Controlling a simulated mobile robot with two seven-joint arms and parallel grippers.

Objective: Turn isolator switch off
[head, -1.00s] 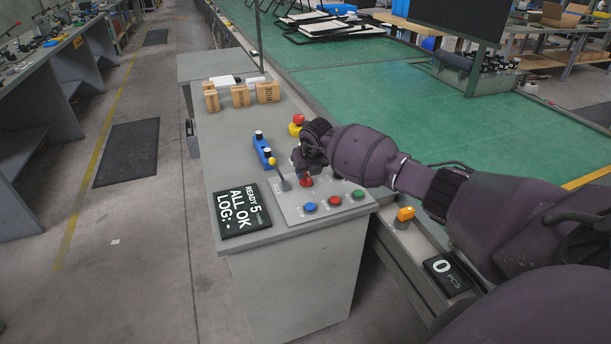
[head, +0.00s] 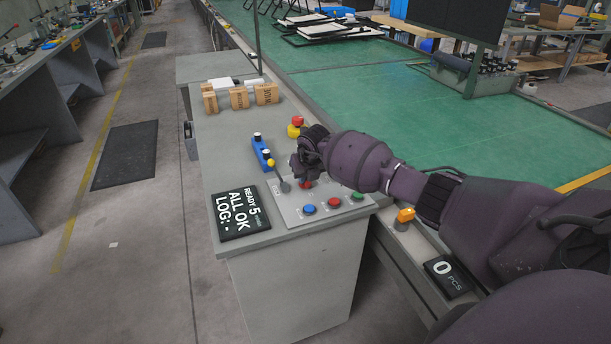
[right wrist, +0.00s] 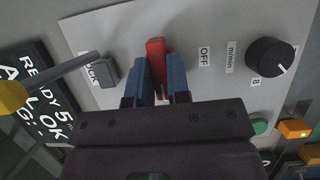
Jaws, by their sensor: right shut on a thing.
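The red isolator switch (right wrist: 156,52) stands on the grey control panel (right wrist: 210,28), beside a label reading OFF. My right gripper (right wrist: 162,80) is shut on the red switch handle, with one blue finger on each side of it. In the head view the right gripper (head: 304,172) reaches down over the panel and covers most of the switch. A small red part of the switch (head: 306,185) shows below it. My left gripper is not in view.
A lever with a yellow knob (head: 271,162) stands just left of the gripper. A black dial (right wrist: 270,57), blue button (head: 309,209), red button (head: 334,202) and green button (head: 358,196) are close by. A display (head: 240,212) reads READY 5, ALL OK.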

